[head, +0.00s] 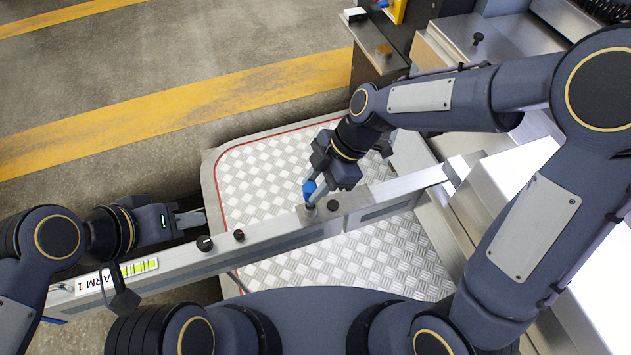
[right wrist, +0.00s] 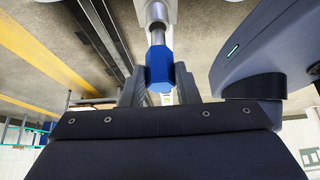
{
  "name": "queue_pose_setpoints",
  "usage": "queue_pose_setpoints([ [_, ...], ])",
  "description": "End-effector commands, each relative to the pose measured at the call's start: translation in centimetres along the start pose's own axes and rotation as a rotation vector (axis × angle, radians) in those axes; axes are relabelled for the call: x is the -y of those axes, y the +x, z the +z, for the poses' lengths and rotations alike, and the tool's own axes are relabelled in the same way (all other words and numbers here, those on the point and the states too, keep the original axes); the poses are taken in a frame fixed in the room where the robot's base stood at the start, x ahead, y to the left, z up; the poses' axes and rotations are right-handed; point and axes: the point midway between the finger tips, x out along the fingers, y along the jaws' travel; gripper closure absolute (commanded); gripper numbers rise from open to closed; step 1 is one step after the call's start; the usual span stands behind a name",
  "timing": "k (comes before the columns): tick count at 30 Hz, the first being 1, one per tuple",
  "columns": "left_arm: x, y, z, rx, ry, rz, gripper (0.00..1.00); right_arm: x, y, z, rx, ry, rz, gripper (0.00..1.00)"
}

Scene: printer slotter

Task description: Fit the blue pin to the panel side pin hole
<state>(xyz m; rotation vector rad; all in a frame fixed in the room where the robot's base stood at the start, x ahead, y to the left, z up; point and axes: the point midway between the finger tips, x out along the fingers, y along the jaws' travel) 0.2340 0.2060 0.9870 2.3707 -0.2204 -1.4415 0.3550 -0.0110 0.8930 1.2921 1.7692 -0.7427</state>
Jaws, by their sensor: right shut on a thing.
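My right gripper (head: 313,195) is shut on the blue pin (head: 309,187), just above the grey panel bar (head: 270,238). In the right wrist view the pin's faceted blue head (right wrist: 159,70) sits between the fingers. Its metal shaft points away from the gripper toward a pale surface with a rounded end. In the head view the pin's lower end meets a small grey block on the bar. The hole itself is hidden, so I cannot tell how deep the shaft is. My left gripper (head: 190,219) is beside the bar's left part; its finger gap is unclear.
Black knobs (head: 204,243) stand on the bar, and a label reading "ARM 1" (head: 97,281) is at its left end. A checkered metal platform (head: 270,170) lies below. Machine housings (head: 500,45) stand at the right. Open floor lies at upper left.

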Motion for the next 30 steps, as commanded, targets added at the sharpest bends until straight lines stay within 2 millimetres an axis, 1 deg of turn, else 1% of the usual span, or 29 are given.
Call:
queue_pose_setpoints([
  [30, 1.0, 2.2, 1.1, 0.000, 0.000, 0.000, 0.64, 0.0, 2.1, 1.2, 0.000, 0.000, 0.001, 0.94],
])
